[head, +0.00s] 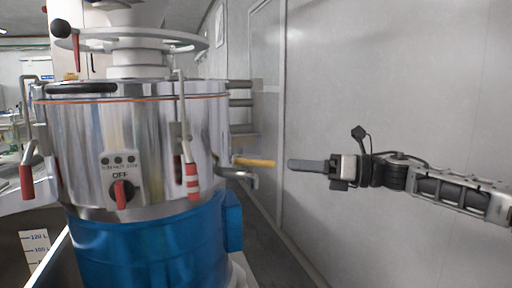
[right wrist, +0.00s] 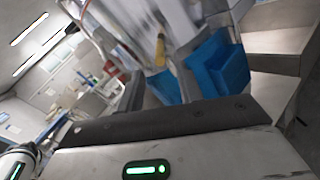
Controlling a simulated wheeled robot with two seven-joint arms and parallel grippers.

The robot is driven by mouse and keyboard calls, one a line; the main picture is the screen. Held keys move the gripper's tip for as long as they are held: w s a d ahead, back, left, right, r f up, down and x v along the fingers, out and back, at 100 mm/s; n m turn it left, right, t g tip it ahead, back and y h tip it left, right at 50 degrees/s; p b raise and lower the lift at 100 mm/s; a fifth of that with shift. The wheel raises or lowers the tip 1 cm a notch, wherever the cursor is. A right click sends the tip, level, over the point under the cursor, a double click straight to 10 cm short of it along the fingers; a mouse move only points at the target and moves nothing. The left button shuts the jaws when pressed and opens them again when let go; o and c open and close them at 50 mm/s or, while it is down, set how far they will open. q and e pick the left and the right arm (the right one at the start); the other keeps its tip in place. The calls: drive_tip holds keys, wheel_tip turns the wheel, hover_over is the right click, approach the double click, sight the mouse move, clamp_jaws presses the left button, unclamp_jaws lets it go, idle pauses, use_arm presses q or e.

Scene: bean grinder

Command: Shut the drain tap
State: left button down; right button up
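The drain tap is on the right side of the steel grinder drum (head: 75,140). Its yellow lever (head: 255,162) points right, above the bent metal spout (head: 240,178). My right gripper (head: 292,165) is to the right of the lever tip, at about its height, with a small gap in the picture and no contact seen. In the right wrist view its two fingers (right wrist: 160,88) stand apart with nothing between them. The yellow lever (right wrist: 161,54) shows beyond the fingers there, blurred. My left gripper is not in view.
The drum stands on a blue base (head: 150,250). A grey wall (head: 390,80) runs along the right. A marked container (head: 35,245) is at lower left.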

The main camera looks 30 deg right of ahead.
sight(256, 162)
drive_tip(key=p+x, duration=0.5)
drive_tip(key=x, duration=0.4)
drive_tip(key=shift+a+r, duration=0.15)
drive_tip(key=shift+w+a+p, duration=0.35)
drive_tip(key=shift+w, duration=0.05)
clamp_jaws()
